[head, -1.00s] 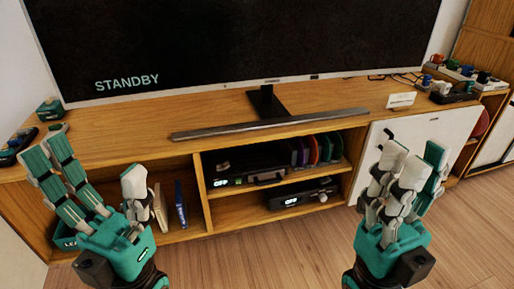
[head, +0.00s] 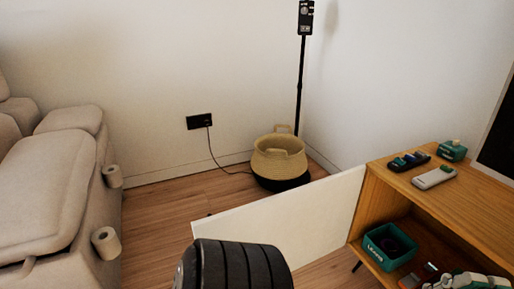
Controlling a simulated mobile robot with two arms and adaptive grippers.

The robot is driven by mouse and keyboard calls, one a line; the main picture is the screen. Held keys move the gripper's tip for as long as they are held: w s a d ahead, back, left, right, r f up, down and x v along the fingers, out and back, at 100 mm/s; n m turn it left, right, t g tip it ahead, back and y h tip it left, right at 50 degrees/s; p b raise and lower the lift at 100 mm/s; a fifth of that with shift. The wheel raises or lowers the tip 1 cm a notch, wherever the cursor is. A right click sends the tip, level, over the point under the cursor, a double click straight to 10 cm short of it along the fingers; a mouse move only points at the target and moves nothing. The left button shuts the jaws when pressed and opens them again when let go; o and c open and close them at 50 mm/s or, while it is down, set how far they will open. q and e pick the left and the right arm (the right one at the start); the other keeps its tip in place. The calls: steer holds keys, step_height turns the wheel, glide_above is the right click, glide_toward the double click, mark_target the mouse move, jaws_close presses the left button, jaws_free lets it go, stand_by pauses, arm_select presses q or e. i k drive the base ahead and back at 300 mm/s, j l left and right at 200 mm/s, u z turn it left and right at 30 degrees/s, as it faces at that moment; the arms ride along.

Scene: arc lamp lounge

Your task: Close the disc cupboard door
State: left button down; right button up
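A white cupboard door (head: 285,219) stands open at the left end of the wooden media cabinet (head: 437,188), swung out to the left over the floor. Its upper edge shows; its lower part is partly hidden behind a black ribbed part of my arm. My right gripper is out of view.
A teal box (head: 390,246) sits in the open compartment. Remotes (head: 434,178) and a small teal item (head: 452,150) lie on top. A woven basket (head: 279,160) stands beyond the door. A beige sofa (head: 52,190) is at left, with bare floor between.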

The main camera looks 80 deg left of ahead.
mark_target(307, 223)
steer(key=u, duration=0.45)
steer(key=k+l+u, duration=0.1)
steer(key=u, duration=0.3)
steer(key=k+u, duration=0.15)
steer(key=u, duration=0.7)
steer(key=i+j, duration=0.1)
steer(key=u, duration=0.05)
